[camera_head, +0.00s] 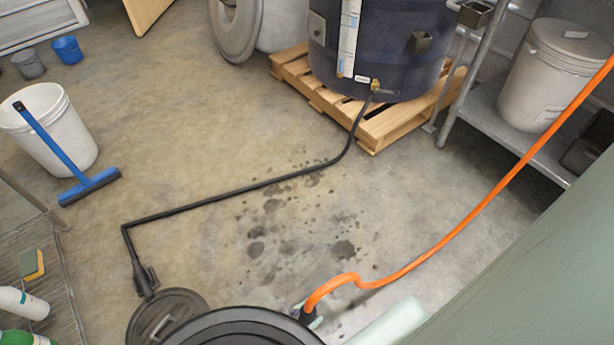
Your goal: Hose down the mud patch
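The mud patch (289,247) is a scatter of dark brown blotches and small specks on the concrete floor, in the middle of the head view. Some floor around its lower part looks darker, perhaps wet. An orange hose (460,225) comes down from the right edge, bends near the patch and ends at a dark piece (311,318) at the bottom. A black hose (240,197) runs from the dark blue tank (385,45) across the floor to a black fitting (145,279). My gripper's fingers cannot be made out, so its hold on anything is unclear.
A round black cover (166,312) lies bottom left, partly hidden by a larger black round shape (245,328). The tank stands on a wooden pallet (388,122). A white bucket (58,130) and blue squeegee (92,187) are left. Metal shelving (505,130) is right. Mid-left floor is clear.

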